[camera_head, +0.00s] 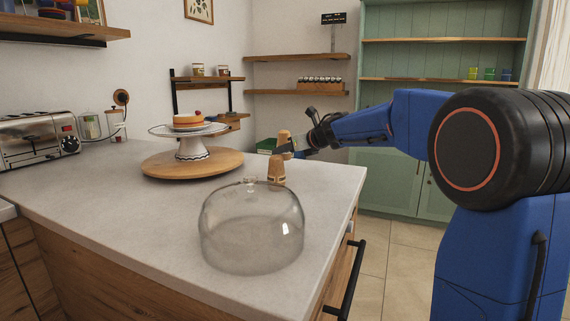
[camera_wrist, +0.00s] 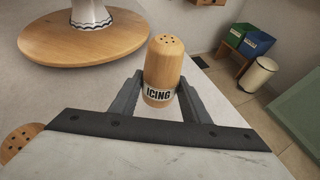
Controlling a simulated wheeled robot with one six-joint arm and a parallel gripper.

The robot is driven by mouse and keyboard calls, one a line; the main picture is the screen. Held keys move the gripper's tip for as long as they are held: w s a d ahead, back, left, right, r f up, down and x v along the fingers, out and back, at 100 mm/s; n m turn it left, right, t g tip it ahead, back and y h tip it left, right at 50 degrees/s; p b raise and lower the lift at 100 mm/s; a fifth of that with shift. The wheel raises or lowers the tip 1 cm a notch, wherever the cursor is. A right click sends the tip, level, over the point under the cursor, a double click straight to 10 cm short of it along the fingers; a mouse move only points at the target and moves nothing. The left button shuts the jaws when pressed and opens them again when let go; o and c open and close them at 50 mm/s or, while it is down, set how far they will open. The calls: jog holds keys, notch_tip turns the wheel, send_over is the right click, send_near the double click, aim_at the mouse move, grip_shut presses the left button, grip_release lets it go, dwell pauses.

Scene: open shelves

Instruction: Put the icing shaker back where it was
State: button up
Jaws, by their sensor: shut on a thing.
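The icing shaker (camera_wrist: 162,63) is a light wooden cylinder with holes in its domed top and an "ICING" label. In the wrist view it is upright between the fingers of my gripper (camera_wrist: 158,100), which is shut on it. In the head view the held shaker (camera_head: 284,137) is at my gripper (camera_head: 291,148), over or near the counter's far right edge. I cannot tell whether its base touches the counter. A second wooden shaker (camera_head: 277,169) stands nearer the head camera; its top (camera_wrist: 17,142) shows at the wrist view's lower left.
A round wooden board (camera_head: 160,167) carries a cake stand (camera_head: 193,147) with a cake (camera_head: 188,120). A clear glass dome (camera_head: 252,232) sits on the near counter. A toaster (camera_head: 40,137) is at the left. Bare counter (camera_head: 110,215) lies left of the dome.

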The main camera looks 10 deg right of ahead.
jog(key=shift+f, duration=2.25)
jog(key=o, duration=1.5)
jog(key=shift+o, duration=0.2)
jog(key=shift+d, duration=0.1)
jog(key=shift+s+d+r, duration=0.15)
jog(key=shift+s+r, duration=0.05)
jog(key=shift+s, duration=0.1)
jog(key=v, duration=1.1)
jog(key=shift+s, duration=0.2)
